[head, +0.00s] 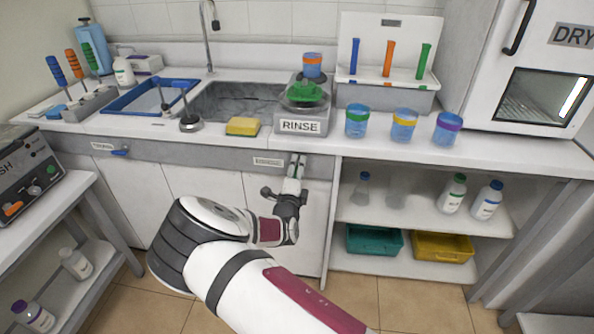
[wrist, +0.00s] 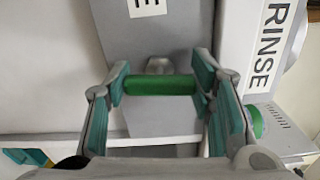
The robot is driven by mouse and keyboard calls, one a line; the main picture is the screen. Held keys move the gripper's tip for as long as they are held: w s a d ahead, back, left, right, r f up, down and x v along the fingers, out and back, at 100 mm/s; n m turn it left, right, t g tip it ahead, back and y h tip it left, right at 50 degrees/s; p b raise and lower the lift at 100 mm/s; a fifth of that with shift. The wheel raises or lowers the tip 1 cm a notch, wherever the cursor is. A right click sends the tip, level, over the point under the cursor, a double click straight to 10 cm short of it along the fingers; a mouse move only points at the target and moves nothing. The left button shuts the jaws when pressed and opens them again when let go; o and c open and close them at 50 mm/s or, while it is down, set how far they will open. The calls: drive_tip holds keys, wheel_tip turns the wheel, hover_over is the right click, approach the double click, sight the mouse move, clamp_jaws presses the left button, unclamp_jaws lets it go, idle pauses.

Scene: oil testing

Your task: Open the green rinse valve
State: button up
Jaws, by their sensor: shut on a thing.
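The green rinse valve handle (wrist: 162,85) is a short green bar lying across the middle of the wrist view, on a grey panel. My gripper (wrist: 161,78) has one teal-padded finger at each end of the bar and is shut on it. In the head view, my gripper (head: 296,168) is at the cabinet front, just below the counter edge and the RINSE station (head: 301,120). The valve handle is hidden behind my gripper there.
Above the gripper, the counter holds a yellow sponge (head: 243,126) and several cups with coloured bands, such as the green-banded one (head: 356,121). An open shelf (head: 415,214) with bottles and bins is to the right. The sink (head: 237,102) is behind.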

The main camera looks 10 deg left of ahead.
drive_tip(key=shift+n, duration=0.6)
drive_tip(key=o, duration=1.2)
drive_tip(key=shift+s, duration=0.1)
drive_tip(key=s, duration=1.2)
drive_tip(key=shift+a, duration=0.2)
